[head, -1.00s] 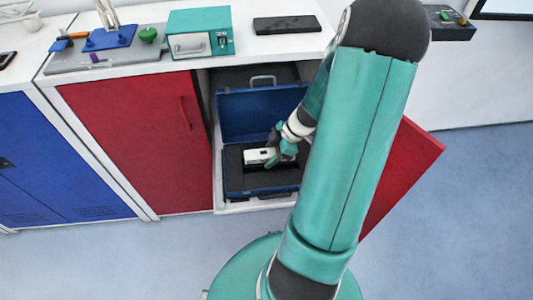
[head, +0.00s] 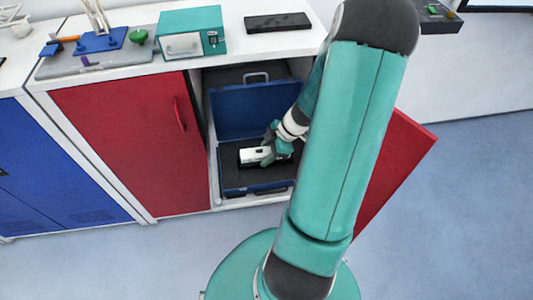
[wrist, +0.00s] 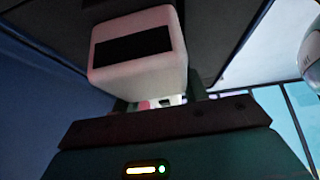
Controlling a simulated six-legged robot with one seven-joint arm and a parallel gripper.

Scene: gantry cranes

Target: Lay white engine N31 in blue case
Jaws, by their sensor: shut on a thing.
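The white engine (head: 250,156) is a small white block with a dark patch on it. It also shows large in the wrist view (wrist: 145,75), with a black rectangle on its near face. My gripper (head: 272,152) is shut on it. The blue case (head: 255,190) stands open inside the cabinet, its blue lid (head: 252,112) raised at the back and dark foam inside. The engine is over the foam in the case. I cannot tell whether it touches the foam. My arm hides the case's right side.
The cabinet's left red door (head: 130,145) is shut and its right red door (head: 395,175) stands open. A dark case with a handle (head: 240,75) is behind the lid. A teal box (head: 190,35) and a black flat object (head: 278,22) lie on the counter above.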

